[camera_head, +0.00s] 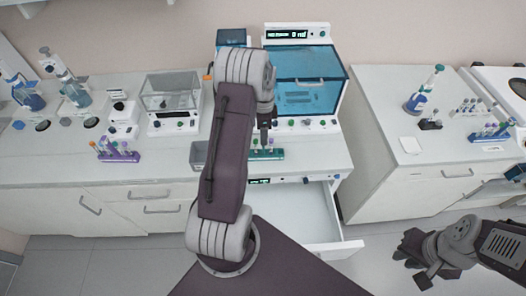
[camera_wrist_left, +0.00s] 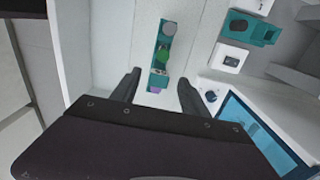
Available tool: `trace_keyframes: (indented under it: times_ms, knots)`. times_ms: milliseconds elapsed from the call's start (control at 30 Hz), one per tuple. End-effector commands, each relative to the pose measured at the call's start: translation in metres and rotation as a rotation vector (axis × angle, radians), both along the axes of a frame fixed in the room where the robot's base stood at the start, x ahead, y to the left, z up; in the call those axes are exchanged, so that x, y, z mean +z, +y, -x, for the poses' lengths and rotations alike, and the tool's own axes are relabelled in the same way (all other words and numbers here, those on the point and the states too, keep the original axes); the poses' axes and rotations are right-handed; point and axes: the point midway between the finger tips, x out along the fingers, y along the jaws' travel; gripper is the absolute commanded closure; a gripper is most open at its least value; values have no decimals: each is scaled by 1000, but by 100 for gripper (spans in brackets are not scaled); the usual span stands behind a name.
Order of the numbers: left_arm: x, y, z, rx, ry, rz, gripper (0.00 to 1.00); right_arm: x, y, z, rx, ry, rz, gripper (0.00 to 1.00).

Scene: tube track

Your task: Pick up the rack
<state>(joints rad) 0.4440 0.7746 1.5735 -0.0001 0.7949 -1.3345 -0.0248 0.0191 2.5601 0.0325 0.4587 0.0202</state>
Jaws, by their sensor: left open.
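A teal rack (camera_head: 272,155) with several capped tubes stands near the front edge of the middle counter. It also shows in the left wrist view (camera_wrist_left: 154,79), with grey, green and purple caps. My left gripper (camera_head: 265,127) is above and just behind it in the head view, partly hidden by its own arm. In the left wrist view its fingers (camera_wrist_left: 160,78) are apart, with the rack between them in the picture and nothing held. My right gripper (camera_head: 412,266) hangs over the floor at lower right, its fingers apart and empty.
A blue-windowed machine (camera_head: 305,80) stands behind the teal rack. A drawer (camera_head: 290,215) is open below. A purple rack (camera_head: 118,155) is at left and a blue rack (camera_head: 489,137) at right. A grey open box (camera_head: 199,154) sits left of the teal rack.

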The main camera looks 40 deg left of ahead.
Motion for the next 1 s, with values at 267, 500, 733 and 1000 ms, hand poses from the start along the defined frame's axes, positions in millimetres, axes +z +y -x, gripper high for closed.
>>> trace_keyframes:
  times_ms: [267, 500, 733, 1000]
  knots:
    - [-24, 3, 3, 1, 5, 3, 47, 21, 0, 0, 0, 0, 0, 80]
    - [-54, 3, 2, 0, -1, -1, 47, 25, 0, 0, 0, 0, 0, 80]
    - [-54, 3, 1, -1, -1, -1, 67, 24, 0, 0, 0, 0, 0, 80]
    - [-53, 3, 1, -1, -2, 0, 100, 24, 0, 0, 0, 0, 0, 80]
